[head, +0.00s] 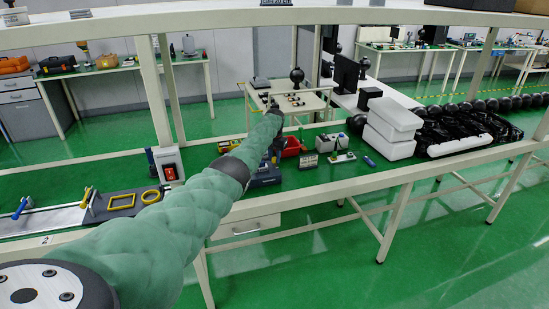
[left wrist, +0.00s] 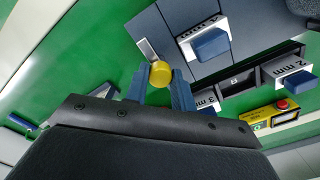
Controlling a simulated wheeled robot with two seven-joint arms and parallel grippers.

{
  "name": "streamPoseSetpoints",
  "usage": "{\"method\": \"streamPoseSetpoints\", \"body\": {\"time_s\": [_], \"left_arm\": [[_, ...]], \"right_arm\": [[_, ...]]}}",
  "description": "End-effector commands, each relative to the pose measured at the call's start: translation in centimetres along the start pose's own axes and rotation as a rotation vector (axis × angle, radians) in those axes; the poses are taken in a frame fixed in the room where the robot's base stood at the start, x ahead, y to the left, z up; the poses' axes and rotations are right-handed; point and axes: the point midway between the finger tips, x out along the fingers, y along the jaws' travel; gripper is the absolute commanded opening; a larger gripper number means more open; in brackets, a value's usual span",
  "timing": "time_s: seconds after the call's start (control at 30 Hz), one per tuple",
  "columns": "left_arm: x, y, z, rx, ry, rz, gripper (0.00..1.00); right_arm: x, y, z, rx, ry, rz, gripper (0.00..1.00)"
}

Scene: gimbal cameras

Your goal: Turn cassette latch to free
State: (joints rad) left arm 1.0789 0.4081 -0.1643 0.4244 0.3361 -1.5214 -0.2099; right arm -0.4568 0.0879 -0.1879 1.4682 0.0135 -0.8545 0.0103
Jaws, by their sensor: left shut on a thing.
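In the left wrist view, my left gripper (left wrist: 160,80) has its two blue fingers on either side of a round yellow knob (left wrist: 160,71) and is shut on it. A short pale metal bar (left wrist: 148,50) runs from the knob up and left, beside a grey-blue panel; knob and bar look like the cassette latch. Cassettes with white labelled fronts and blue handles sit to the right: one above (left wrist: 209,43), another (left wrist: 294,82) further right. In the head view, my left arm reaches to the bench and hides the latch. My right gripper is not seen.
In the head view, a red bin (head: 291,147) and white foam blocks (head: 394,122) stand on the bench (head: 335,178). A red-switch box (head: 169,165) stands left of my arm.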

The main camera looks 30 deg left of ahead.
Motion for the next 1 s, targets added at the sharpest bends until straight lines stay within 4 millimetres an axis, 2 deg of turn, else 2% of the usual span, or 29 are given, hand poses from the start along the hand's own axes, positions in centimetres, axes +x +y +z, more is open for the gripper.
{"method": "streamPoseSetpoints", "body": {"time_s": [0.1,0.13,0.2,0.23,0.5,0.63,0.8,0.9,1.0], "left_arm": [[-0.2,-0.1,-0.1,0.000,0.003,-0.001,0.02],[-0.2,-0.1,-0.1,0.000,0.003,-0.001,0.31],[-0.2,-0.1,-0.1,0.000,0.003,-0.001,0.45],[-0.1,-0.1,-0.1,0.000,0.002,-0.001,0.47],[-0.1,0.0,0.0,0.001,0.001,0.000,0.47],[-0.8,-0.1,-0.1,0.001,0.002,0.000,0.47],[-3.0,-0.1,-0.1,0.002,0.003,-0.001,0.47],[-4.5,0.0,-0.1,0.002,0.003,-0.001,0.47],[-6.0,0.0,-0.1,0.001,0.003,-0.001,0.47]], "right_arm": [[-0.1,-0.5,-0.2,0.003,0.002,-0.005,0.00],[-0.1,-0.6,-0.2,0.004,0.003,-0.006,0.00],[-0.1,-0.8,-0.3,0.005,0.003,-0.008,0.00],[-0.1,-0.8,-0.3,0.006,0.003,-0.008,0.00],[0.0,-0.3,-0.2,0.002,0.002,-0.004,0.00],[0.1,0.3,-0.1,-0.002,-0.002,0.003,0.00],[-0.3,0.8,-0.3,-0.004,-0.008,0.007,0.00],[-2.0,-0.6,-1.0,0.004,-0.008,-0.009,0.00],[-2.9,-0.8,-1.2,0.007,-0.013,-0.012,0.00]]}}
